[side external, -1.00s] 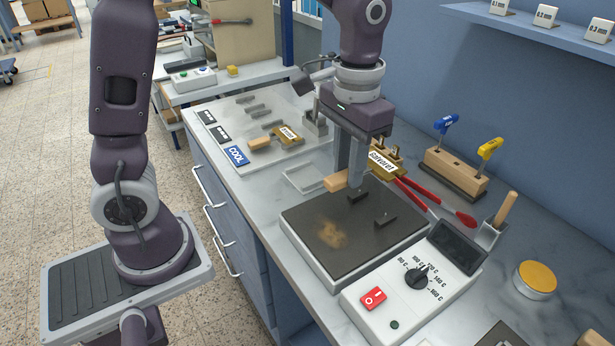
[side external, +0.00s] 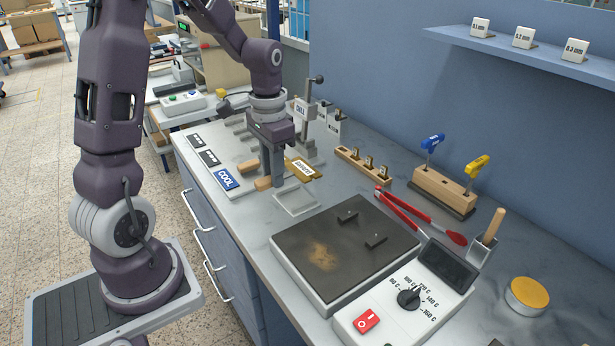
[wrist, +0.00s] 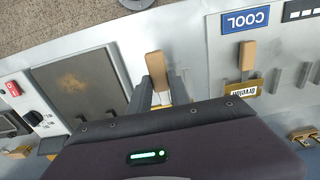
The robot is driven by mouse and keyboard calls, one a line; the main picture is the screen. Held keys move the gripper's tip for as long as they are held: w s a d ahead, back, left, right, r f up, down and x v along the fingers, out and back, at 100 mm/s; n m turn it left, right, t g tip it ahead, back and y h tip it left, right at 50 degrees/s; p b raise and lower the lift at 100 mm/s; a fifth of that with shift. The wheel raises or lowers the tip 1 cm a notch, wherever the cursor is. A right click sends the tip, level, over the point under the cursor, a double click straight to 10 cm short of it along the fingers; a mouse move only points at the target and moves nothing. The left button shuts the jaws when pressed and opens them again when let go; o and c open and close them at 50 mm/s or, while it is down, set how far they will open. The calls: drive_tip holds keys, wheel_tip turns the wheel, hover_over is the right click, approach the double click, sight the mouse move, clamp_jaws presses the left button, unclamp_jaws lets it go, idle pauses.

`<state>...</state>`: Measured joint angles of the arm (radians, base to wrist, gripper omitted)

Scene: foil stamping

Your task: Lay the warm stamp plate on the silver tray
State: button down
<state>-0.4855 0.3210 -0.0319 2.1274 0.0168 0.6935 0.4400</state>
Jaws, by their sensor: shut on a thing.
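My gripper (side external: 272,182) is shut on a brass stamp plate (side external: 302,168) with a wooden handle (side external: 262,184). The plate appears raised, near the far side of the small silver tray (side external: 296,212). The tray looks empty; I cannot tell exactly how much the plate overlaps it. In the wrist view the held handle (wrist: 156,68) shows beyond my fingers, and my gripper body hides most of the brass part.
The hotplate (side external: 345,282) is bare of the stamp plate. Another stamp plate (wrist: 247,80) lies beside the blue COOL sign (side external: 225,179), largely behind my gripper in the side view. Red tongs (side external: 415,212), a hex-key block (side external: 443,190) and a wooden rack (side external: 362,165) stand right.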

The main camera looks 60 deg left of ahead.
drive_tip(key=shift+s+a+f, duration=0.15)
drive_tip(key=shift+s+a, duration=0.05)
drive_tip(key=shift+a, duration=0.2)
drive_tip(key=shift+s+a+f, duration=0.15)
drive_tip(key=shift+s+a, duration=0.05)
drive_tip(key=shift+a, duration=0.2)
drive_tip(key=shift+f, duration=3.5)
drive_tip(key=c, duration=1.1)
unclamp_jaws()
wheel_tip(320, 180, up, 7)
drive_tip(key=shift+r, duration=0.1)
